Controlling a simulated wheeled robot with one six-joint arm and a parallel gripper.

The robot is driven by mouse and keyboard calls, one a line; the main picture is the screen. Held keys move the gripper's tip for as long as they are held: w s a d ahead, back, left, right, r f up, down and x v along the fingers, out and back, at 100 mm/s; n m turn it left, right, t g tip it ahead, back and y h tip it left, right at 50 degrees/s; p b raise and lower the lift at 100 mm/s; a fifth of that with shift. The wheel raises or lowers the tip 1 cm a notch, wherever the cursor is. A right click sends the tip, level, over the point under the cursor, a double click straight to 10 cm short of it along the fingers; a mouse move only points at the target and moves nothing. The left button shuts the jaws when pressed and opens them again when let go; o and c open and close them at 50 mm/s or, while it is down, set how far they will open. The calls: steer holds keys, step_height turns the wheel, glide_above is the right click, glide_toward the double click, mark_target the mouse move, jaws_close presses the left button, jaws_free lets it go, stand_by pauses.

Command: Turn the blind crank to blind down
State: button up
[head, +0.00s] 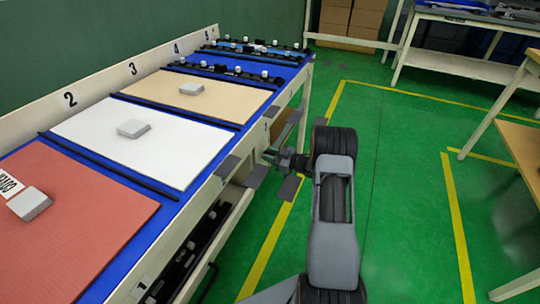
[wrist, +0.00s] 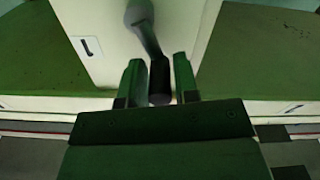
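The blind crank (wrist: 146,30) shows in the wrist view as a grey bent arm ending in a dark handle (wrist: 159,82). It hangs in front of a pale panel with a small marked label (wrist: 87,47). My gripper (wrist: 159,62) is open, with one finger on each side of the handle. A narrow gap shows on both sides, so neither finger visibly touches it. In the head view my gripper (head: 272,157) is at the front edge of the long bench, where the crank is too small and hidden to make out. No blind can be recognised.
The long blue-topped bench (head: 168,194) runs along the left, with red (head: 90,220), white (head: 165,150) and beige (head: 225,100) panels. Grey tabs (head: 227,166) stick out from its front edge. Another table (head: 450,62) stands at the back right. Green floor (head: 400,190) to the right is clear.

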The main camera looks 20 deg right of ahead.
jaws_close()
steer(key=shift+w+d+r+m+p, duration=0.2)
steer(key=shift+m+p, duration=0.25)
steer(key=shift+m, duration=0.15)
steer(key=shift+w+d+r+m+p, duration=0.15)
steer(key=shift+m+p, duration=0.25)
steer(key=shift+m, duration=0.2)
steer(key=shift+w+d+f+m+p, duration=0.15)
steer(key=shift+m, duration=0.5)
steer(key=shift+w+d+f+m+p, duration=0.1)
steer(key=shift+d+m+p, duration=0.05)
steer(key=shift+m, duration=0.5)
steer(key=shift+o, duration=1.9)
jaws_free()
steer(key=shift+d, duration=0.1)
steer(key=p+v, duration=0.1)
steer(key=v, duration=1.2)
steer(key=shift+s+d+p, duration=0.25)
steer(key=shift+s+p, duration=0.1)
steer(key=shift+p, duration=0.05)
